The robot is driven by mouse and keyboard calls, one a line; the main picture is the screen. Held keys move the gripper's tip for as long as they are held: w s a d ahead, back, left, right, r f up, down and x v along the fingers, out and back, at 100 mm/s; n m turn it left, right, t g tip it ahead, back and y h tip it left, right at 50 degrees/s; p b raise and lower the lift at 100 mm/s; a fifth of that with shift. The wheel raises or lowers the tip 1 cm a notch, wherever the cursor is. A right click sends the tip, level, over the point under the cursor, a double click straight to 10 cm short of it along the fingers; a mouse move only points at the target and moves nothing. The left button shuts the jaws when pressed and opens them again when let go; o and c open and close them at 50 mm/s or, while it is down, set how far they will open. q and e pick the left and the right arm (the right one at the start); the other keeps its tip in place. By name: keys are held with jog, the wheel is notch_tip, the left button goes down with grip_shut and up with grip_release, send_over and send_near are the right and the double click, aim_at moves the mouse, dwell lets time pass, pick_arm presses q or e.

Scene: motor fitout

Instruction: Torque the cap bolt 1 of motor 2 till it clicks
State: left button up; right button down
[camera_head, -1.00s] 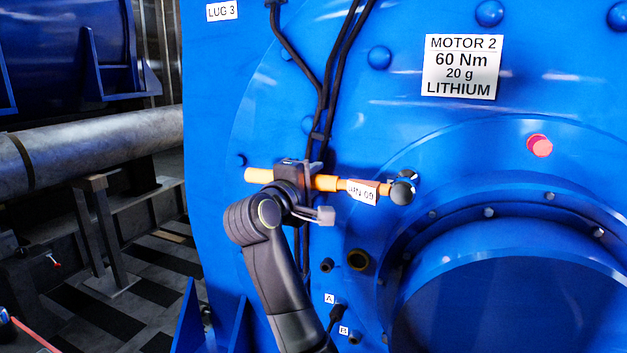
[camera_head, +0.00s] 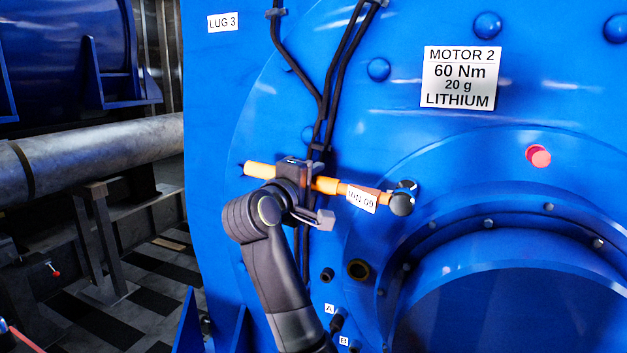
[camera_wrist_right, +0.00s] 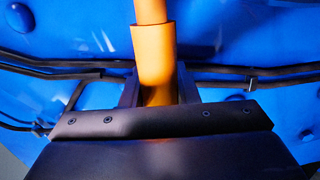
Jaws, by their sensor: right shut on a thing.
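Motor 2 (camera_head: 300,75) is a large blue housing with a plate (camera_head: 461,77) reading MOTOR 2, 60 Nm, 20 g, LITHIUM. My right gripper (camera_head: 300,178) is shut on the orange handle of a torque wrench (camera_head: 327,185). The wrench has a tag (camera_head: 361,199) that I cannot read in full. Its dark round head (camera_head: 402,198) is against the motor face at the upper left of the round cover, and it hides any bolt under it. In the right wrist view the orange handle (camera_wrist_right: 155,55) runs up from between the jaws. My left gripper is not in view.
Black cables (camera_head: 332,90) run down the motor face behind the wrench handle. A grey pipe (camera_head: 95,155) lies at left.

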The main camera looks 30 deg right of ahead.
jog(key=shift+s+a+r+m, duration=0.3)
jog(key=shift+s+a+r, duration=0.2)
jog(key=shift+s+b+v, duration=0.2)
jog(key=shift+b+v, duration=0.9)
jog(key=shift+v, duration=1.75)
jog(key=shift+d, duration=0.2)
